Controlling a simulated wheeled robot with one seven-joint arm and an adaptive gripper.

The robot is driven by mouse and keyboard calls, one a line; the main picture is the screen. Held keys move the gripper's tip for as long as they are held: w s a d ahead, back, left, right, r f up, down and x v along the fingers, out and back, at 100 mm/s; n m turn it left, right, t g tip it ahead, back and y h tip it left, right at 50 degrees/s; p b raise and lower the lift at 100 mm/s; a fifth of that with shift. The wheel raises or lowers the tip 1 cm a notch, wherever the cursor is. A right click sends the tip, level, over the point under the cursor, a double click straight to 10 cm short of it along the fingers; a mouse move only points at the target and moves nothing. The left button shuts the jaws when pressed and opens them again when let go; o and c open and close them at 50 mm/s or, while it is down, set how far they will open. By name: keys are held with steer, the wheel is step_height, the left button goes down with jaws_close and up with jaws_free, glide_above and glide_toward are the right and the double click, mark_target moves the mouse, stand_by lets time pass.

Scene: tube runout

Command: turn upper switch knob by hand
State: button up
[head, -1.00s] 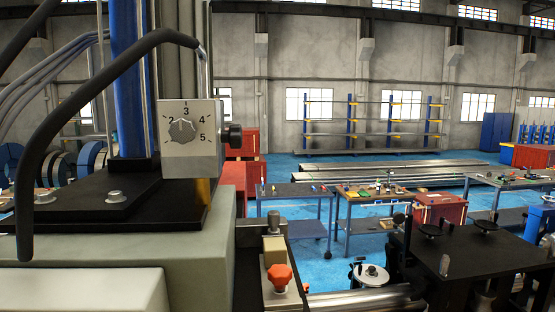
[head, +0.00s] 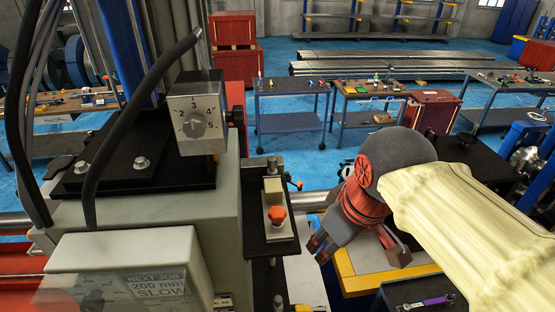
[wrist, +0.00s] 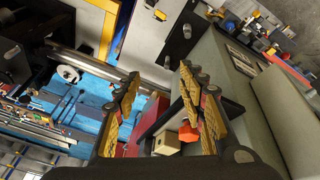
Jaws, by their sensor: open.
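The upper switch knob (head: 195,125) is a round grey dial on the front of a pale box (head: 215,148), ringed by numbers including 2, 3, 4 and 5. The box stands on a black plate, and the knob faces me. Its exact pointer direction is too small to tell. My gripper (head: 355,253) is right of and below the knob, well apart from it, pointing down and empty. In the wrist view my gripper (wrist: 158,80) shows its two yellow-padded fingers spread wide. I cannot make out the dial there.
A thick black cable (head: 125,125) arches left of the dial. A black side knob (head: 236,117) sticks out right of the box.

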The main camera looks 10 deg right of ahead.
mark_target(277, 212)
steer(key=w+a+r+n+g, duration=0.1)
steer(key=w+a+r+n, duration=0.1)
steer(key=a+r+n, duration=0.1)
steer(key=w+a+r+n+g, duration=0.1)
steer(key=w+a+r+n, duration=0.2)
steer(key=n, duration=0.1)
steer(key=w+a+r+n+g, duration=0.1)
steer(key=w+a+r+n, duration=0.2)
steer(key=r+n, duration=0.1)
steer(key=shift+w+n+g, duration=0.15)
steer(key=shift+n+g, duration=0.15)
steer(key=shift+a+r, duration=0.1)
steer(key=shift+f, duration=0.3)
step_height(277, 212, down, 7)
steer(key=b, duration=0.6)
steer(key=shift+f, duration=0.2)
steer(key=shift+r, duration=0.15)
steer(key=shift+c, duration=1.4)
steer(key=c, duration=0.6)
